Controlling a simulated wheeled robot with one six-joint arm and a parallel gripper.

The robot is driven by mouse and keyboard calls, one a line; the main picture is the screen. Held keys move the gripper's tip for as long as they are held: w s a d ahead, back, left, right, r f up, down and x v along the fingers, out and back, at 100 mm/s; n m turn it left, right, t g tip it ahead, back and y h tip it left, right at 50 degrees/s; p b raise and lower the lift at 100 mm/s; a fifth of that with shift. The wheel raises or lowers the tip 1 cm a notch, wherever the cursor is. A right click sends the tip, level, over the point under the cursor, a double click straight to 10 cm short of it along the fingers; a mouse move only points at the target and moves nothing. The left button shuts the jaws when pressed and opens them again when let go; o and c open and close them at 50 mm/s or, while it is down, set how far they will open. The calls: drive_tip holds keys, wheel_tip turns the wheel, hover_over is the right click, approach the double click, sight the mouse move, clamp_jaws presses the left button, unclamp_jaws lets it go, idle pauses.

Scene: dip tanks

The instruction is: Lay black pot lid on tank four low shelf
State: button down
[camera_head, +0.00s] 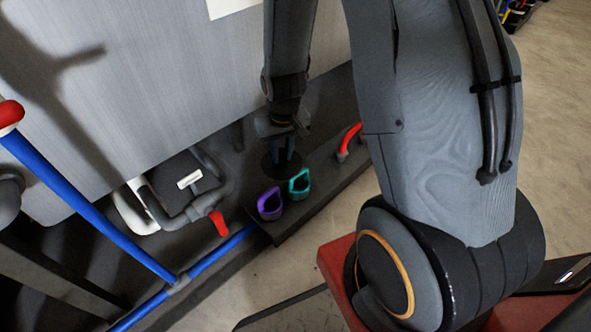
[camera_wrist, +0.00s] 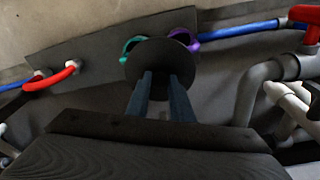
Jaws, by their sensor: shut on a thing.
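My gripper (camera_head: 284,152) points down over the dark low shelf (camera_head: 328,185), its fingers shut on the black pot lid (camera_head: 270,168). In the wrist view the lid (camera_wrist: 160,62) is a flat dark disc at the ends of the two blue-grey fingers (camera_wrist: 163,84). The lid is close to the shelf (camera_wrist: 90,45); I cannot tell whether it touches. A purple mug-like item (camera_head: 269,205) and a teal one (camera_head: 299,184) stand on the shelf beside it. In the wrist view the lid partly hides the teal item (camera_wrist: 131,43) and purple item (camera_wrist: 187,37).
A large grey tank wall (camera_head: 160,90) rises behind the shelf. Blue pipes (camera_head: 90,205) and grey pipes with a red handle (camera_head: 219,223) lie to the left. A red pipe (camera_head: 347,141) bends at the shelf's right end. Bare shelf shows right of the teal item.

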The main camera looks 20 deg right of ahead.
drive_tip(key=w+d+f+m, duration=0.1)
drive_tip(key=w+d+m, duration=0.1)
drive_tip(key=w+d, duration=0.4)
drive_tip(key=m, duration=0.3)
hover_over(318, 174)
wheel_tip(318, 174, down, 3)
drive_tip(key=shift+h, duration=0.4)
drive_tip(key=f+b, duration=0.3)
drive_tip(key=f, duration=0.2)
drive_tip(key=f+b, duration=0.3)
drive_tip(key=f, duration=0.3)
drive_tip(key=f+b, duration=0.3)
drive_tip(key=f, duration=0.2)
drive_tip(key=shift+s+f, duration=0.35)
drive_tip(key=shift+f, duration=0.05)
drive_tip(key=shift+a+f, duration=0.1)
drive_tip(key=c, duration=1.9)
unclamp_jaws()
drive_tip(key=shift+f, duration=0.1)
drive_tip(key=o, duration=0.3)
drive_tip(key=shift+o, duration=0.2)
